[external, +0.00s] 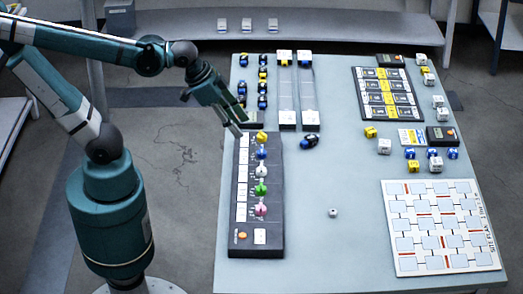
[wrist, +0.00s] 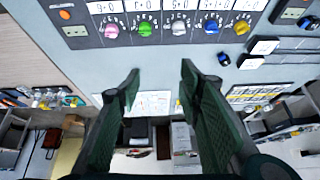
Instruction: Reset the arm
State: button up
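My arm is raised over the left side of the table (external: 345,215) in the external view. My gripper (external: 238,122) hangs near the top left end of a dark control panel (external: 244,218). In the wrist view my gripper (wrist: 160,70) is open, its two dark green fingers spread with nothing held between them. The panel shows at the top of the wrist view (wrist: 193,37), with pink (wrist: 111,30), green (wrist: 146,29), white (wrist: 180,29), blue (wrist: 212,26) and yellow (wrist: 242,27) knobs, apart from the fingers.
Two long light tracks (external: 287,90) lie behind the panel, beside several blue pieces (external: 262,88). A dark blue piece (external: 309,141) lies right of the panel. A white board (external: 442,225) is at front right, and a small cube (external: 333,213) sits mid-table amid bare surface.

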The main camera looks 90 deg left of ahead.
jog(key=shift+t+h, duration=0.3)
jog(key=shift+t, duration=0.3)
jog(key=shift+s+d+r, duration=0.1)
jog(key=shift+s+d, duration=0.55)
jog(key=shift+d, duration=0.25)
jog(key=shift+s+d, duration=0.6)
jog(key=shift+d, duration=0.25)
jog(key=shift+w, duration=0.1)
dwell(1.8)
